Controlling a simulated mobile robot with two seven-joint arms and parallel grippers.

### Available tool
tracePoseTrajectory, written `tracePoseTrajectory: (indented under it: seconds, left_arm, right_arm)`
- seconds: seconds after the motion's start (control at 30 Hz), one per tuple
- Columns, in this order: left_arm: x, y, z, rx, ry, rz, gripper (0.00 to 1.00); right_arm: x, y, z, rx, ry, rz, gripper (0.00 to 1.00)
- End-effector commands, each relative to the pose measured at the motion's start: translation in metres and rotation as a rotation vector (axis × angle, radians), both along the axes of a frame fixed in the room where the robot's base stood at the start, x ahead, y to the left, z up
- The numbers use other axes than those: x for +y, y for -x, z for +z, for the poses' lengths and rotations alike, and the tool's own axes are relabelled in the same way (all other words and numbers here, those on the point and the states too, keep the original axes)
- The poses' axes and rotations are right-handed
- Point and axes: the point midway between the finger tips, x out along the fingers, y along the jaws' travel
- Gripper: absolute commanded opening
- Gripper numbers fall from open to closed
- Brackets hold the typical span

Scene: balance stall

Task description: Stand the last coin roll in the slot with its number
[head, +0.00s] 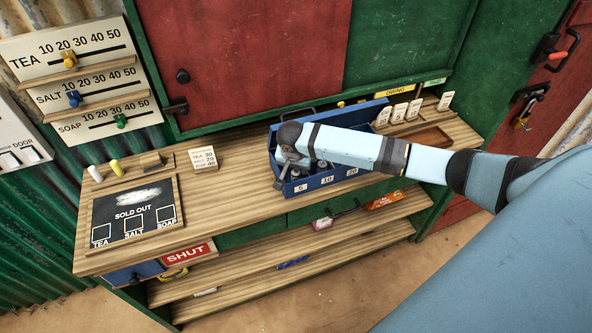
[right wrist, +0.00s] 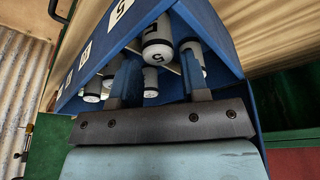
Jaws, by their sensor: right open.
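A blue box (head: 316,183) stands on the counter, with front labels 5, 10 and 20. White coin rolls with dark ends stand inside; one (head: 322,164) shows near the middle slot, and the arm hides much of the inside. In the right wrist view, several rolls are in the blue box, one (right wrist: 157,52) with a number label near the fingers. My right gripper (head: 284,167) is over the left part of the box, fingers pointing down into it. In the right wrist view the fingers (right wrist: 160,75) are apart, with a roll (right wrist: 150,84) visible in the gap beyond them. My left gripper is out of view.
Several number cards (head: 398,113) stand behind right, near a brown tray (head: 430,137). Shelves are below. The front counter between chalkboard and box is clear.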

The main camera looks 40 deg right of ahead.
Motion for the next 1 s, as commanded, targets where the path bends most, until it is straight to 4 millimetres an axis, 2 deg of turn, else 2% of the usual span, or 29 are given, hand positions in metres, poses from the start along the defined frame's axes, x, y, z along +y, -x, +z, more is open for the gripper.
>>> tracePoseTrajectory:
  seconds: [0.3, 0.5, 0.6, 0.67, 0.77, 0.87, 1.0]
  left_arm:
    - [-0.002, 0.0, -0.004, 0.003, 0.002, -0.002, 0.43]
    - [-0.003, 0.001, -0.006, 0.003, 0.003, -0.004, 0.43]
    - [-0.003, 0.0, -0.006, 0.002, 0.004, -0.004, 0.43]
    - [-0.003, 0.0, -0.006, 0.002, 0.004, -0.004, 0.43]
    - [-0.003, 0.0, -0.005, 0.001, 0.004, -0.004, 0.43]
    - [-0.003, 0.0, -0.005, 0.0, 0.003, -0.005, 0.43]
    - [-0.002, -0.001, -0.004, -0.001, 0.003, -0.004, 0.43]
  right_arm:
    - [0.015, 0.013, 0.068, -0.001, -0.003, 0.002, 0.42]
    - [0.021, 0.018, 0.097, -0.001, -0.002, 0.002, 0.42]
    - [0.024, 0.02, 0.102, 0.001, -0.005, 0.006, 0.42]
    - [0.029, 0.023, 0.097, -0.003, -0.016, 0.028, 0.42]
    - [0.052, 0.033, 0.074, -0.023, -0.063, 0.129, 0.42]
    - [0.088, 0.052, 0.038, -0.08, -0.136, 0.295, 0.42]
    - [0.138, 0.09, -0.007, -0.224, -0.218, 0.538, 0.42]
